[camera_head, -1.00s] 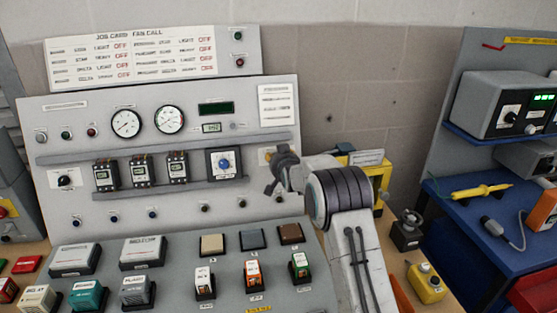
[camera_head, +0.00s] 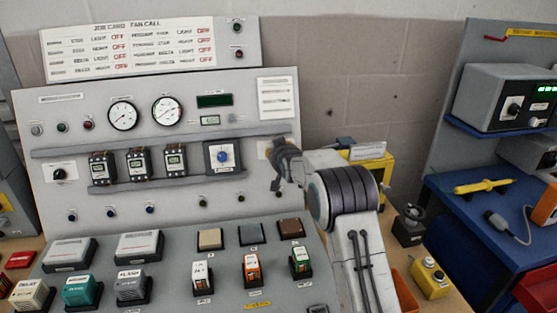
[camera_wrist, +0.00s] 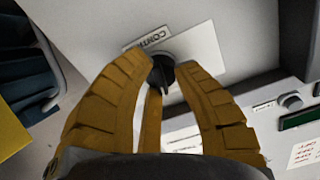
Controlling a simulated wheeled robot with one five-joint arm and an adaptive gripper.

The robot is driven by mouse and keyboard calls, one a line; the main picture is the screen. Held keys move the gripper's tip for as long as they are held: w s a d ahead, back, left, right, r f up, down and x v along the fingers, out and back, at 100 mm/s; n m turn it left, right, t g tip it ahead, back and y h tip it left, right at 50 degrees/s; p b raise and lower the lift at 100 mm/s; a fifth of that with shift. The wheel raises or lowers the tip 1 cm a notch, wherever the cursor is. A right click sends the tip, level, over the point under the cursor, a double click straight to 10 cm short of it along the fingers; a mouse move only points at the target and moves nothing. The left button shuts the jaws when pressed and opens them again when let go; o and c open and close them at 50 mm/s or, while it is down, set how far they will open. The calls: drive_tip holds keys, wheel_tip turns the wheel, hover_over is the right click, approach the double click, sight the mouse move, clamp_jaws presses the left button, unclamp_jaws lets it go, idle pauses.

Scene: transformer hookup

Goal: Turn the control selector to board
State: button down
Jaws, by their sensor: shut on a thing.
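The control selector is a small black knob (camera_wrist: 162,74) on a white plate, beside a label that reads "CONT…" in the wrist view. My gripper (camera_wrist: 170,72) has its yellow-brown ribbed fingers around the knob and is shut on it. In the head view my gripper (camera_head: 280,165) is at the right end of the grey panel (camera_head: 60,115), and it hides the knob there. I cannot read the selector's position marks.
A blue knob on a dark-framed plate (camera_head: 222,156) is left of my gripper. Several meters and breakers fill the panel. A yellow box (camera_head: 375,172) stands behind my arm at right. A sloped desk (camera_head: 180,240) with several switches lies below.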

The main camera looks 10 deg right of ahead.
drive_tip(key=n+b, duration=0.2)
drive_tip(key=b, duration=0.2)
drive_tip(key=n+b, duration=0.3)
drive_tip(key=b, duration=0.1)
drive_tip(key=shift+f+n, duration=0.3)
drive_tip(key=shift+f, duration=0.1)
drive_tip(key=shift+r+n+b, duration=0.25)
drive_tip(key=shift+n+b, duration=0.55)
drive_tip(key=shift+n, duration=0.3)
drive_tip(key=shift+r+n+b, duration=0.1)
drive_tip(key=shift+n+b, duration=0.2)
drive_tip(key=shift+n, duration=0.8)
drive_tip(key=c, duration=0.9)
unclamp_jaws()
drive_tip(key=shift+v, duration=5.9)
